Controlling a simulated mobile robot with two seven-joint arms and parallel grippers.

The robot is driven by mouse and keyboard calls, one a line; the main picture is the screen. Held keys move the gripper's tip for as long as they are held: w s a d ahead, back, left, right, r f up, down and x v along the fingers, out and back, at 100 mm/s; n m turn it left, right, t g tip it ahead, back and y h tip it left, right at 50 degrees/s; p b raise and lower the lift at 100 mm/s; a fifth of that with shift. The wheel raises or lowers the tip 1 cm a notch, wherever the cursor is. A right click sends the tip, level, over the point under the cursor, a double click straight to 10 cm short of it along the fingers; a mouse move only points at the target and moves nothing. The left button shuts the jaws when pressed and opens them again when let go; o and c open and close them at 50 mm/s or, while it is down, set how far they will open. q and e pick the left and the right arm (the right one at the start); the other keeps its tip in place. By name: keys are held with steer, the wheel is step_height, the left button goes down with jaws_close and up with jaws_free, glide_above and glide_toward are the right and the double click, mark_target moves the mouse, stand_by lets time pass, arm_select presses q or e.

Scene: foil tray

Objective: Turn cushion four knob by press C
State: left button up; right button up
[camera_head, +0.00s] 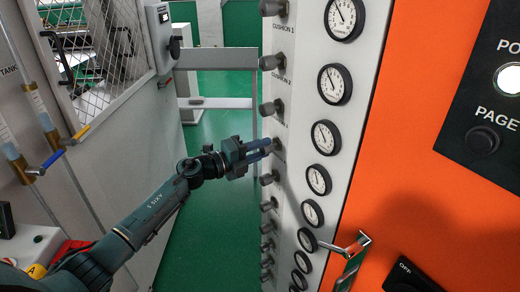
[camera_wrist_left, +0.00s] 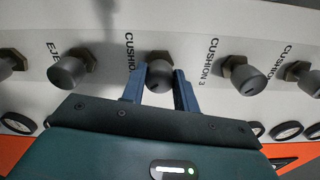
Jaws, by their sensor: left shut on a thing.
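The cushion four knob (camera_wrist_left: 160,75) is a dark grey round knob with a brass-coloured base on the white panel. In the left wrist view it sits between the two blue fingers of my left gripper (camera_wrist_left: 160,92), which is shut on it. The label beside it reads CUSHION, with its number hidden by a finger. In the head view my left gripper (camera_head: 272,146) reaches the knob column from the left, and its fingers largely hide the knob. The cushion 3 knob (camera_wrist_left: 240,76) is the neighbour to the right in the wrist view. My right gripper is not in view.
A column of similar knobs runs above and below, including the cushion 2 knob (camera_head: 271,62). Several round gauges (camera_head: 325,137) line the panel to the right. A metal handle (camera_head: 348,246) sticks out on the orange cabinet (camera_head: 400,150). A mesh-fronted cabinet (camera_head: 105,50) stands left.

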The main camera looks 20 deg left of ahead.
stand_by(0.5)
arm_select(q)
steer(key=o, duration=1)
steer(key=v, duration=1.3)
steer(key=shift+s, duration=0.1)
stand_by(1.4)
